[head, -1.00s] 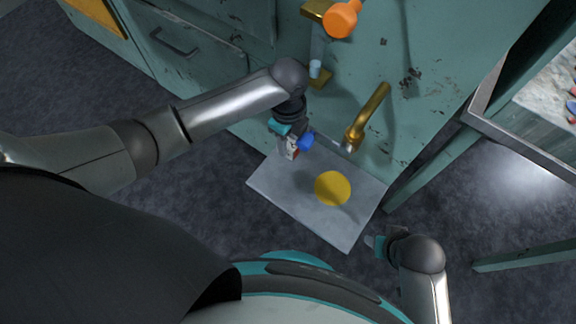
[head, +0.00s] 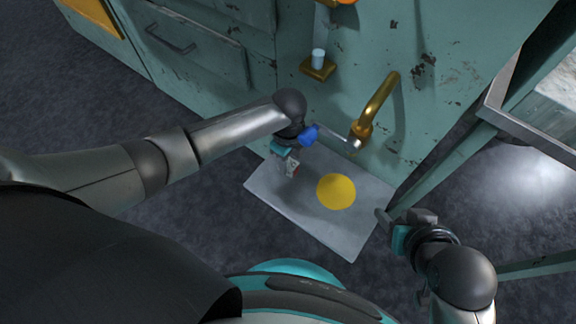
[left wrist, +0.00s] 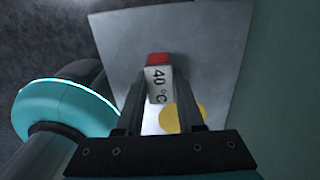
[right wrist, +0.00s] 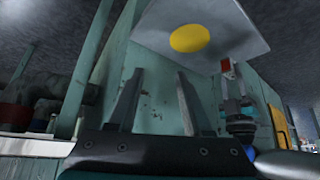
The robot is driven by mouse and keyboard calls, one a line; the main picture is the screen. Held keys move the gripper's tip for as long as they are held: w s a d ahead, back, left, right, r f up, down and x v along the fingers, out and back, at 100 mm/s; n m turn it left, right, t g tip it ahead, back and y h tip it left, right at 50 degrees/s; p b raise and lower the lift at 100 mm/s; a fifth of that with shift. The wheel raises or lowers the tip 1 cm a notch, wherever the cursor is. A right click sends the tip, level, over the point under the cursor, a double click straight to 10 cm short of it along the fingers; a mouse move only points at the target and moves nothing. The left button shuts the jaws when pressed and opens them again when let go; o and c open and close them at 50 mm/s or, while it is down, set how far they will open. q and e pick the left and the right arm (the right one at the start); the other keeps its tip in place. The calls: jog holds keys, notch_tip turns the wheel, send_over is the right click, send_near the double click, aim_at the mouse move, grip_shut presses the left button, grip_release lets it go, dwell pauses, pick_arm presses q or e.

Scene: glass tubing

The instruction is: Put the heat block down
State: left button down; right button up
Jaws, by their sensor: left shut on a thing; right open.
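The heat block (head: 292,168) is a small white block with a red end. In the left wrist view the block (left wrist: 158,82) reads "40 °C" and sits between the fingers of my left gripper (left wrist: 160,108), which is shut on it. In the head view my left gripper (head: 287,158) holds it over the left part of a grey plate (head: 310,224); I cannot tell whether it touches the plate. A yellow disc (head: 336,191) lies on the plate, right of the block. My right gripper (head: 390,222) is open and empty, near the plate's right edge.
A blue knob (head: 308,136) shows beside my left wrist. A brass pipe (head: 376,104) and a brass bracket (head: 318,68) stick out from the green cabinet (head: 430,65) behind the plate. A metal-edged table (head: 510,120) stands at the right. The plate's front part is bare.

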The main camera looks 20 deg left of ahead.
pick_arm(q)
jog(key=shift+f+b, duration=0.45)
jog(key=shift+f, duration=0.65)
pick_arm(e)
jog(key=shift+w+a+f+t+y, duration=0.1)
jog(key=shift+w+a+t+y, duration=0.25)
jog(key=shift+w+a+t, duration=0.4)
jog(key=shift+w+a+t+y, duration=0.4)
jog(key=shift+a+t, duration=0.15)
jog(key=shift+a, duration=0.25)
pick_arm(q)
jog(key=shift+f, duration=0.2)
jog(key=c, duration=0.5)
grip_release()
pick_arm(e)
jog(key=shift+a, duration=0.1)
pick_arm(q)
jog(key=shift+r, duration=0.15)
